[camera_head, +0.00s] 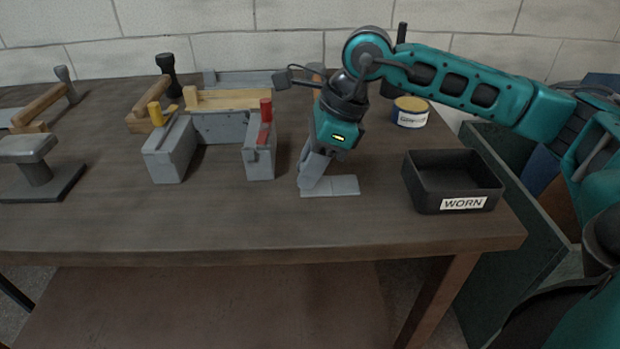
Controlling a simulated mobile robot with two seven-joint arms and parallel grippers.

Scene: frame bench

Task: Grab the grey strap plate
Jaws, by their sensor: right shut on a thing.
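The grey strap plate (345,186) is a thin, flat rectangle at the front middle of the bench, left of the black bin. My right gripper (308,184) points down at the plate's left end, and its fingers are shut on it. The plate is lying flat at bench height; I cannot tell whether it is lifted at all. The fingers hide part of its left end. My left gripper is not in view.
A black bin marked WORN (430,196) stands right of the plate. A round tin (410,112) stands behind the bin. The bench front (250,225) is clear.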

